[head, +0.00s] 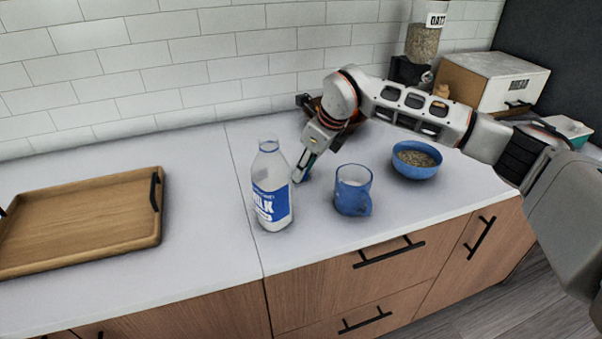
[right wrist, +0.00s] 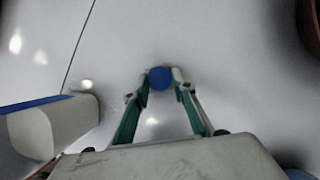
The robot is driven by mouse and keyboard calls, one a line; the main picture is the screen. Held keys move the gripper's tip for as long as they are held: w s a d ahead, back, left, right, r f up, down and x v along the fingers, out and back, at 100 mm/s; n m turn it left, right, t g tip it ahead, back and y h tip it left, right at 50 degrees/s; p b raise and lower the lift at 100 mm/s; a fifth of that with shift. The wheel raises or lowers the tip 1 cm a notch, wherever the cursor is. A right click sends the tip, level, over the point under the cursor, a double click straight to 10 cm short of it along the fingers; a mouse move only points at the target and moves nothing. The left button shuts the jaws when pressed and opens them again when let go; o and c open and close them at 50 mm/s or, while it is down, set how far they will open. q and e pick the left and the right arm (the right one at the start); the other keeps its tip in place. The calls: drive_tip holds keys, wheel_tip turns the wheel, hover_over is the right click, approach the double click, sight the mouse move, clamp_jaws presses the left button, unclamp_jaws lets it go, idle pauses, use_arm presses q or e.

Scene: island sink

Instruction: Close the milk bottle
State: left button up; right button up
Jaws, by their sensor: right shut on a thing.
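The milk bottle (head: 270,190) stands upright on the counter in the head view, with a white body, a blue label and no cap on its neck. Part of it shows at the left of the right wrist view (right wrist: 40,135). My right gripper (head: 299,176) is just right of the bottle, low over the counter. In the right wrist view its fingertips (right wrist: 160,80) are shut on a small round blue cap (right wrist: 160,77). I cannot tell whether the cap still touches the counter. My left gripper is not in view.
A blue mug (head: 352,191) stands right of the bottle, close to my right gripper. A blue bowl of cereal (head: 416,173) is further right, and a wooden tray (head: 85,246) lies at the left. A bread box (head: 492,80) stands at the back right. The counter between tray and bottle is clear.

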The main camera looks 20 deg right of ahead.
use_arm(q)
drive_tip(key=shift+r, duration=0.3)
use_arm(e)
wheel_tip(320, 180, up, 20)
idle(0.4)
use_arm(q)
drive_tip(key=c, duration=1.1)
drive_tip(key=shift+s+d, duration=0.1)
use_arm(e)
drive_tip(key=s+d+f+n+g, duration=0.1)
drive_tip(key=s+f+n+g, duration=0.1)
drive_tip(key=s+n, duration=0.4)
drive_tip(key=s+d+f+n+g+h, duration=0.1)
drive_tip(key=s+d+f+n+g, duration=0.1)
drive_tip(key=s+n, duration=0.5)
drive_tip(key=s+d+f+n+g, duration=0.1)
drive_tip(key=s+f+n+g, duration=0.1)
drive_tip(key=s+n, duration=0.4)
drive_tip(key=n+g, duration=0.1)
drive_tip(key=n, duration=0.4)
drive_tip(key=shift+s+d+g+h, duration=0.25)
drive_tip(key=shift+s+g+h, duration=0.05)
drive_tip(key=shift+s+g, duration=0.1)
